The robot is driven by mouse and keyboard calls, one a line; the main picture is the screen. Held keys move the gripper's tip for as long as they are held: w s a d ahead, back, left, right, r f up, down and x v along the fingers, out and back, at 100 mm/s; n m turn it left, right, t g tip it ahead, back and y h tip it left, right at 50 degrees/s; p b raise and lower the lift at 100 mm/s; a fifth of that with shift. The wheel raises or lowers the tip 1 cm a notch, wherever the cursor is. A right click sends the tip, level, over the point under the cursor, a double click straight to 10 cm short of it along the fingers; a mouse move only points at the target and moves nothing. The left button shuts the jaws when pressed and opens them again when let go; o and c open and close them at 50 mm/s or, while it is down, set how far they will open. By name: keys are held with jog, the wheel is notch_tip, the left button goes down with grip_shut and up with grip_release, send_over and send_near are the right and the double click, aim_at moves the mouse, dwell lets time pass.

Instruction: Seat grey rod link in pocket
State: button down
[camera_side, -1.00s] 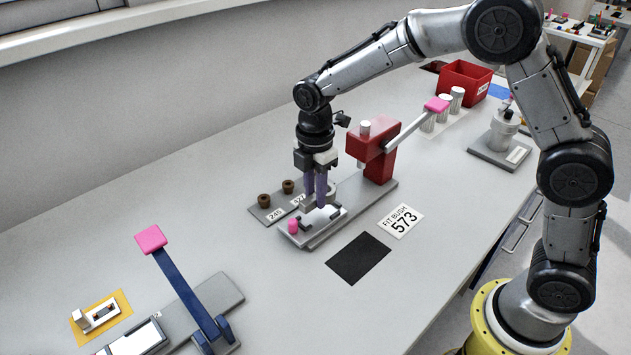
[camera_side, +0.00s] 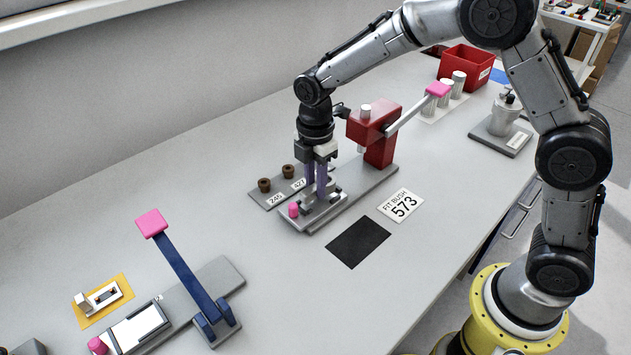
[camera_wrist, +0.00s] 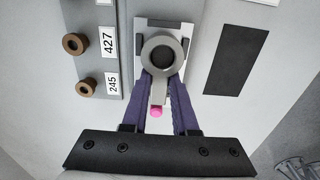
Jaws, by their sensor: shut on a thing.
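The grey rod link (camera_wrist: 160,55) shows in the wrist view as a ring with a dark round hole and a shank running down between my fingers. My gripper (camera_wrist: 162,78) has purple fingers shut on that shank. The link lies over the pale pocket plate (camera_wrist: 146,24); whether it is fully down in the pocket I cannot tell. In the side view, my gripper (camera_side: 316,194) points straight down at the pocket fixture (camera_side: 330,206), and its fingers hide most of the link. A pink knob (camera_side: 294,209) stands at the fixture's near end.
A red press (camera_side: 378,132) with a pink-tipped lever stands just right of my gripper. Two brown bushes (camera_side: 264,185) sit by labels 245 and 427 on the left. A black mat (camera_side: 358,242) and a 573 card (camera_side: 401,204) lie in front.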

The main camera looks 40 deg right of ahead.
jog(key=shift+f, duration=0.8)
dwell(0.9)
jog(key=c, duration=0.6)
grip_release()
jog(key=shift+o, duration=0.3)
jog(key=shift+f, duration=0.1)
jog(key=o, duration=0.3)
jog(key=shift+o, duration=0.2)
jog(key=shift+r, duration=3.55)
